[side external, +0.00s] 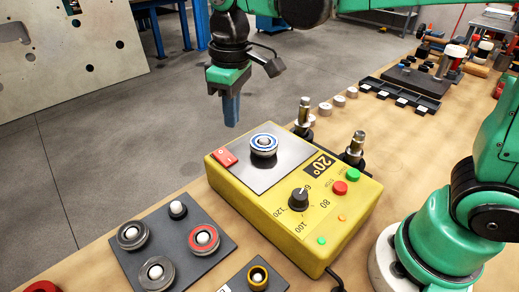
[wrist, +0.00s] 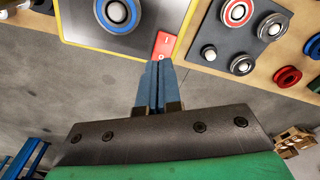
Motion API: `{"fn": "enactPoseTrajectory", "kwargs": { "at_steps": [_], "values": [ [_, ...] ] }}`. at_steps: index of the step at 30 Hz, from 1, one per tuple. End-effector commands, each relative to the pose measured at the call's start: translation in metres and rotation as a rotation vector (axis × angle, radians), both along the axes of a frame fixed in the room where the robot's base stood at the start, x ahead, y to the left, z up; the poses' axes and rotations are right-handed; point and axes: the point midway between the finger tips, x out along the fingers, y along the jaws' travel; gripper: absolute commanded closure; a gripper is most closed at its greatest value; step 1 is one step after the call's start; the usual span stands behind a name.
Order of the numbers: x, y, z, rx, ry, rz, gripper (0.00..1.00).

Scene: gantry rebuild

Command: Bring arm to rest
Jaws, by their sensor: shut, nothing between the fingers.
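My gripper (side external: 231,111) hangs from my green arm at the upper middle of the side view, fingers pointing down. Its blue fingers are shut and empty; they also show in the wrist view (wrist: 155,72). In the side view the fingertips are above and behind the yellow box (side external: 282,238), apart from it. A blue-and-white ring (side external: 264,142) sits on the dark plate (side external: 285,165) on top of the box. The ring shows at the top of the wrist view (wrist: 117,12), with the red switch (wrist: 164,44) just beyond the fingertips.
A grey plate (side external: 190,245) with pegs and bearing rings lies left of the box. Two metal fittings (side external: 304,112) stand behind it. A black tray (side external: 399,96) and several small cylinders lie farther back on the bench. The floor beyond the bench edge is open.

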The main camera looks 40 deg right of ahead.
Motion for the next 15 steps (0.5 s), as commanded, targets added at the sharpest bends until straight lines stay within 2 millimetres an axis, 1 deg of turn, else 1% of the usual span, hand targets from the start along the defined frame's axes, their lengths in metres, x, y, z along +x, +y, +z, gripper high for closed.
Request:
{"fn": "enactPoseTrajectory", "kwargs": {
  "at_steps": [1, 5, 9, 12, 15],
  "values": [
    [-0.006, -0.009, 0.001, 0.010, -0.036, -0.037, 1.00],
    [-0.024, -0.034, 0.001, 0.047, -0.171, -0.155, 1.00],
    [-0.045, -0.058, -0.007, 0.089, -0.327, -0.285, 1.00],
    [-0.056, -0.071, -0.015, 0.113, -0.422, -0.361, 1.00],
    [-0.064, -0.079, -0.023, 0.130, -0.490, -0.417, 1.00]
  ]
}}
